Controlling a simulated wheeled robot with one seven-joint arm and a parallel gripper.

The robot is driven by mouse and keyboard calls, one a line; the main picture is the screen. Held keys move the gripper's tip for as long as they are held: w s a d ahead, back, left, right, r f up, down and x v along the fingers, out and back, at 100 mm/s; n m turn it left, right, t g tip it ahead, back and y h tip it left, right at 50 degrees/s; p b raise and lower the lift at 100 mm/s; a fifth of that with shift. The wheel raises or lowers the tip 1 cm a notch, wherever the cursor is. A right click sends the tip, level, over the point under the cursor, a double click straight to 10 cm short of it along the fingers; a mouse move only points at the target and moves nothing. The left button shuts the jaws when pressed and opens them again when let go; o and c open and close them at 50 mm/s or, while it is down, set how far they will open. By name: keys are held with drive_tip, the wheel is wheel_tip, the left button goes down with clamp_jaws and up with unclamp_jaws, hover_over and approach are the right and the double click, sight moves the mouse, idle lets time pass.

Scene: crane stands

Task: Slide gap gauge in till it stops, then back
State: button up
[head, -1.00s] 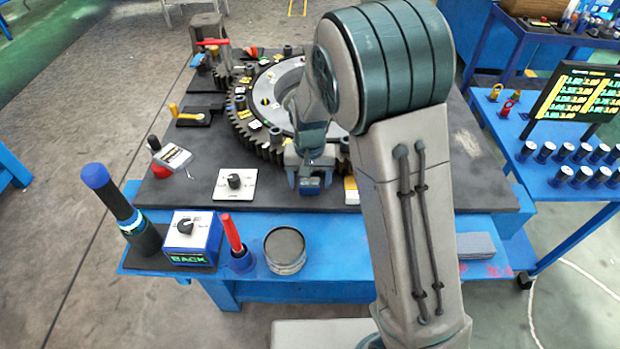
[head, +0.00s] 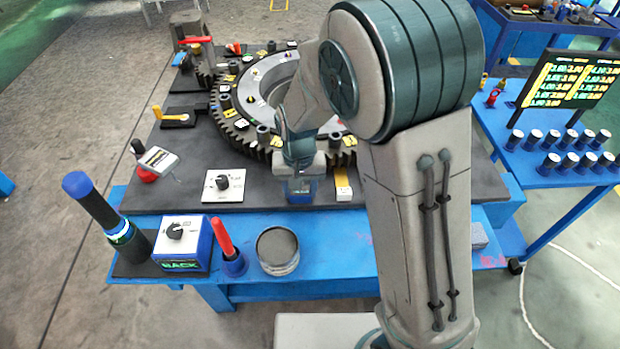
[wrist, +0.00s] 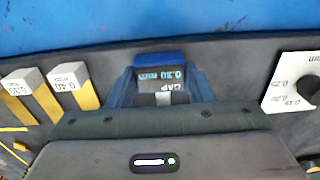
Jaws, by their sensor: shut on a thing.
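The gap gauge (wrist: 162,74) is a small block with a blue top edge and a dark label reading what looks like 0.30 and GAP. In the wrist view it sits between the two blue fingers of my gripper (wrist: 162,92), which is shut on it. In the head view my gripper (head: 302,188) is low over the front of the dark plate, beside the large toothed ring gear (head: 235,120). The gauge's thin end and any slot are hidden by my wrist, so I cannot tell how deep it sits.
Yellow pieces with white labelled ends, one marked 0.40 (wrist: 68,78), lie beside the gripper. A white dial panel (head: 223,186) is on the other side. A box marked BACK (head: 182,246), a red-handled tool (head: 226,246) and a round tin (head: 278,250) stand on the front ledge.

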drive_tip(key=shift+s, duration=0.15)
drive_tip(key=o, duration=1.4)
drive_tip(key=shift+s, duration=0.15)
drive_tip(key=shift+r, duration=0.2)
wheel_tip(320, 180, up, 13)
drive_tip(key=shift+r+b, duration=0.2)
drive_tip(key=shift+b, duration=0.1)
